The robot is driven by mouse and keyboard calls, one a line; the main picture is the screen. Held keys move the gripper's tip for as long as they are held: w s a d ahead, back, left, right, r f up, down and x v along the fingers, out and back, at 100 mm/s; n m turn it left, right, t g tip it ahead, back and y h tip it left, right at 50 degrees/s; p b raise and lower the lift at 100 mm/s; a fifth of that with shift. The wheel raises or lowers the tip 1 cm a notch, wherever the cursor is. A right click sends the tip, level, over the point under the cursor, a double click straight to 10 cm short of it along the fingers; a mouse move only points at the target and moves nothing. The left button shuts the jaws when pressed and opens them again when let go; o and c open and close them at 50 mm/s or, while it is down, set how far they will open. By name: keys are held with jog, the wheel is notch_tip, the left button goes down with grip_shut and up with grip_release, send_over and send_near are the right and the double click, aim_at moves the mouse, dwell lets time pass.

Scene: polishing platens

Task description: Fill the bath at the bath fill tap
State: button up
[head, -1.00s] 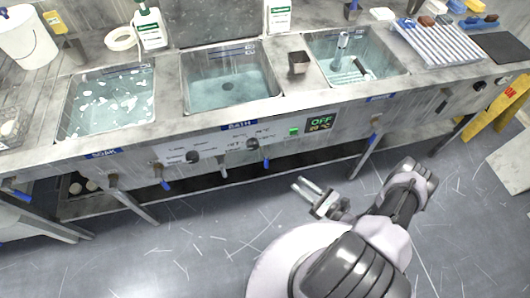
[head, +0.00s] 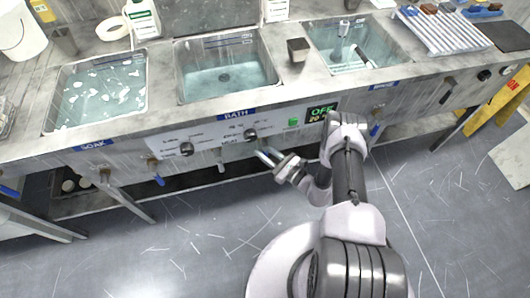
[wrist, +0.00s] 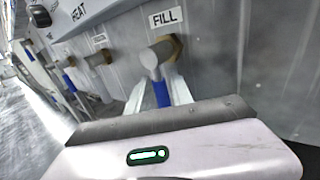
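The bath (head: 228,93) is the middle sink, with pale blue water and a drain visible at its bottom. The BATH label (head: 236,114) is on the front panel below it. In the wrist view the fill tap (wrist: 158,58) sits under a FILL label (wrist: 166,17), its blue lever (wrist: 161,93) hanging down. My gripper (head: 266,156) is at the front panel below the bath; in the wrist view its fingers (wrist: 160,98) are apart, one on each side of the blue lever. I cannot tell if they touch it. In the head view my gripper mostly hides this tap.
A soak sink (head: 95,93) with floating bits is at left, and a rinse-like sink (head: 358,60) at right. Other taps with blue levers (head: 158,180) line the front panel. A display (head: 321,113) reads OFF.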

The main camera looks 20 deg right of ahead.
grip_shut()
dwell(1.4)
